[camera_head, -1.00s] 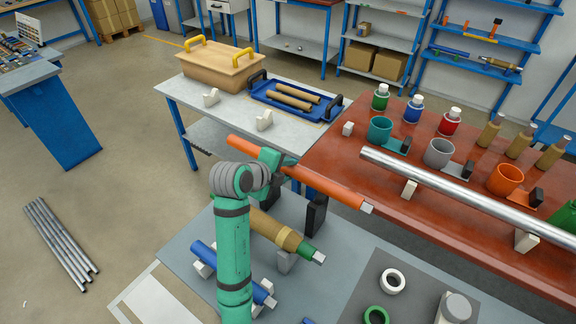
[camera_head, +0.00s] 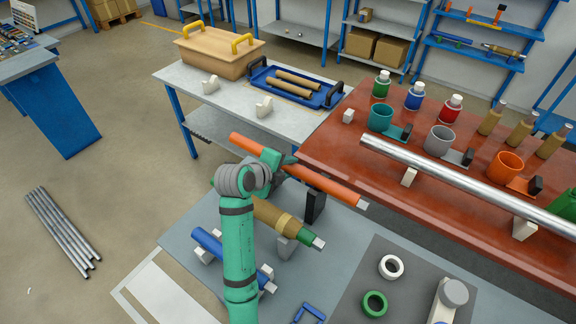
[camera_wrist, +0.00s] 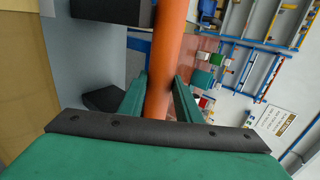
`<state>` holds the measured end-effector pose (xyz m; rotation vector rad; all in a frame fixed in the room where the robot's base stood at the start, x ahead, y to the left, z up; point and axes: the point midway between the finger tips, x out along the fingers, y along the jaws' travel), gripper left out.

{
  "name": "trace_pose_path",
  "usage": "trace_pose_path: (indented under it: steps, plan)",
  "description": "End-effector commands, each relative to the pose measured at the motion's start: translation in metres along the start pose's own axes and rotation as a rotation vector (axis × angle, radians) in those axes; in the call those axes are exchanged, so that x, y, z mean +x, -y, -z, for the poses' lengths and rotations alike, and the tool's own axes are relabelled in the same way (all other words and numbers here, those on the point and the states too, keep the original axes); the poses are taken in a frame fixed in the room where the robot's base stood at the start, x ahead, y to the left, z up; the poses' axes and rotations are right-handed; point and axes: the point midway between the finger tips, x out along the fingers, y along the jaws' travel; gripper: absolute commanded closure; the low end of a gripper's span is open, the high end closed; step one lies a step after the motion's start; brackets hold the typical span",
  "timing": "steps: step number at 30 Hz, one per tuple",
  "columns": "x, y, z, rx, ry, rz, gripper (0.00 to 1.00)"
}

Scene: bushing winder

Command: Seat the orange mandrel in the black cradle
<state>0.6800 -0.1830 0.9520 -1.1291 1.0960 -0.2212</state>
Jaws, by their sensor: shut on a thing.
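The orange mandrel (camera_head: 328,184) is a long bar with a pale metal tip at its right end. My gripper (camera_head: 276,162) is shut around its middle and holds it slanting down to the right in the head view. The mandrel also runs between my green fingers in the wrist view (camera_wrist: 166,72). The black cradle (camera_head: 314,207) stands on the grey bench, directly below the mandrel in the head view. Whether the mandrel touches the cradle cannot be told; my wrist hides part of the area.
A brown and green mandrel (camera_head: 276,215) and a blue one (camera_head: 212,246) lie close beside my arm. The red table (camera_head: 400,184) holds a long steel bar (camera_head: 440,172) and several cups. White and green rings (camera_head: 375,303) lie on a dark mat.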

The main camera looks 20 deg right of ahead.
Motion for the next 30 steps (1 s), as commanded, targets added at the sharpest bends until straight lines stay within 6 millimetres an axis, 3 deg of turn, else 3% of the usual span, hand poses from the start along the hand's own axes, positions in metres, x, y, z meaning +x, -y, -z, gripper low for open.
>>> trace_pose_path:
  steps: [30]
  plan:
    - [0.0034,-0.0047,-0.0002,0.0,0.001,0.002,1.0]
